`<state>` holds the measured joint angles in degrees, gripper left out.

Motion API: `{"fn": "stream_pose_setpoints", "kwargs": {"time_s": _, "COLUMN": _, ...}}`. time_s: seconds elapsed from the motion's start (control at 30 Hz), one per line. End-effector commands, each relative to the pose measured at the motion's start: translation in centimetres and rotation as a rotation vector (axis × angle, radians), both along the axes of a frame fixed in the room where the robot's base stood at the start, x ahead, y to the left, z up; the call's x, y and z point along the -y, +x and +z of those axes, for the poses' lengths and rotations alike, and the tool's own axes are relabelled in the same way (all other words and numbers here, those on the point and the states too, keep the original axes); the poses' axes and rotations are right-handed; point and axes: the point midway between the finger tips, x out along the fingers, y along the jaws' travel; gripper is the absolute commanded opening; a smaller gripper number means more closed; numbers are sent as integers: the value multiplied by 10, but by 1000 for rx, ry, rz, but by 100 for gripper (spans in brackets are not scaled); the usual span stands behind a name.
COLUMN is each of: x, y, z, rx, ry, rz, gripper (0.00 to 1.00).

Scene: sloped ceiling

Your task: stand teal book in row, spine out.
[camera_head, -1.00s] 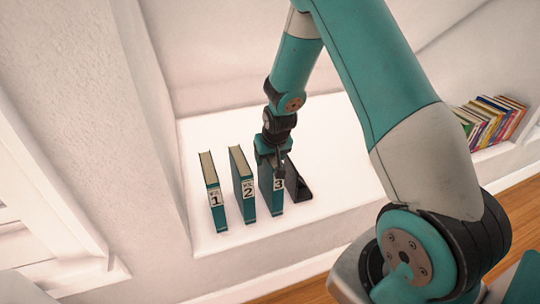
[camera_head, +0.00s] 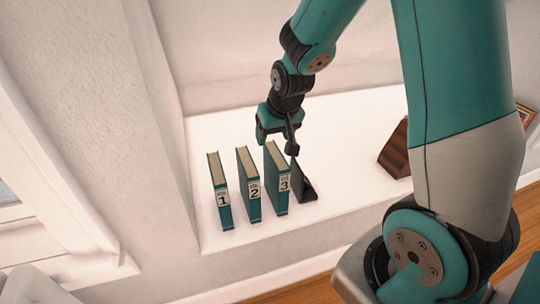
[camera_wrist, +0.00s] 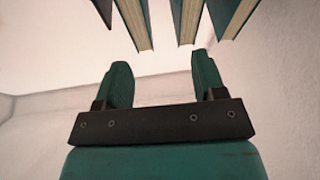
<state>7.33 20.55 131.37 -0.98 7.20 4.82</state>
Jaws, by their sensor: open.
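Three teal books stand upright in a row on the white ledge, their numbered spines facing out: book 1 (camera_head: 223,201), book 2 (camera_head: 254,190) and book 3 (camera_head: 283,186). Small gaps separate them, and book 3 stands beside a black bookend (camera_head: 304,184). My gripper (camera_head: 278,144) is open and empty, just above and behind book 3, apart from it. In the wrist view its two fingers (camera_wrist: 164,75) are spread with nothing between them. The page edges of book 3 (camera_wrist: 134,27) and the other books show at the top of that view.
The white ledge (camera_head: 345,140) has free room behind and to the right of the row. A brown wooden object (camera_head: 396,152) stands farther right, partly hidden by my arm. A wall (camera_head: 158,100) bounds the ledge at left. Its front edge drops toward a wooden floor.

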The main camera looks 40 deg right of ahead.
Motion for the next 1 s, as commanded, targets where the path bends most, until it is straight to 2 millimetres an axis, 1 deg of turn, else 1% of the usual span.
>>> {"fn": "stream_pose_setpoints", "kwargs": {"time_s": 0.03, "x": -28, "y": -11, "z": 20, "rx": -2, "ry": 33, "rz": 71, "gripper": 64}}
{"fn": "stream_pose_setpoints", "kwargs": {"time_s": 0.07, "x": -47, "y": -20, "z": 30, "rx": -13, "ry": 57, "rz": 121, "gripper": 64}}
{"fn": "stream_pose_setpoints", "kwargs": {"time_s": 0.1, "x": -72, "y": -36, "z": 44, "rx": -29, "ry": 87, "rz": 195, "gripper": 64}}
{"fn": "stream_pose_setpoints", "kwargs": {"time_s": 0.17, "x": -107, "y": -66, "z": 65, "rx": -58, "ry": 131, "rz": 318, "gripper": 64}}
{"fn": "stream_pose_setpoints", "kwargs": {"time_s": 0.2, "x": -128, "y": -88, "z": 78, "rx": -78, "ry": 156, "rz": 400, "gripper": 64}}
{"fn": "stream_pose_setpoints", "kwargs": {"time_s": 0.27, "x": -153, "y": -122, "z": 93, "rx": -109, "ry": 183, "rz": 520, "gripper": 64}}
{"fn": "stream_pose_setpoints", "kwargs": {"time_s": 0.3, "x": -165, "y": -144, "z": 102, "rx": -127, "ry": 196, "rz": 595, "gripper": 64}}
{"fn": "stream_pose_setpoints", "kwargs": {"time_s": 0.33, "x": -172, "y": -159, "z": 107, "rx": -140, "ry": 203, "rz": 647, "gripper": 64}}
{"fn": "stream_pose_setpoints", "kwargs": {"time_s": 0.4, "x": -184, "y": -190, "z": 116, "rx": -166, "ry": 213, "rz": 748, "gripper": 64}}
{"fn": "stream_pose_setpoints", "kwargs": {"time_s": 0.5, "x": -191, "y": -217, "z": 123, "rx": -191, "ry": 217, "rz": 838, "gripper": 64}}
{"fn": "stream_pose_setpoints", "kwargs": {"time_s": 0.53, "x": -192, "y": -221, "z": 124, "rx": -194, "ry": 218, "rz": 853, "gripper": 64}}
{"fn": "stream_pose_setpoints", "kwargs": {"time_s": 0.63, "x": -192, "y": -227, "z": 125, "rx": -204, "ry": 218, "rz": 873, "gripper": 64}}
{"fn": "stream_pose_setpoints", "kwargs": {"time_s": 1.0, "x": -192, "y": -226, "z": 125, "rx": -202, "ry": 218, "rz": 869, "gripper": 64}}
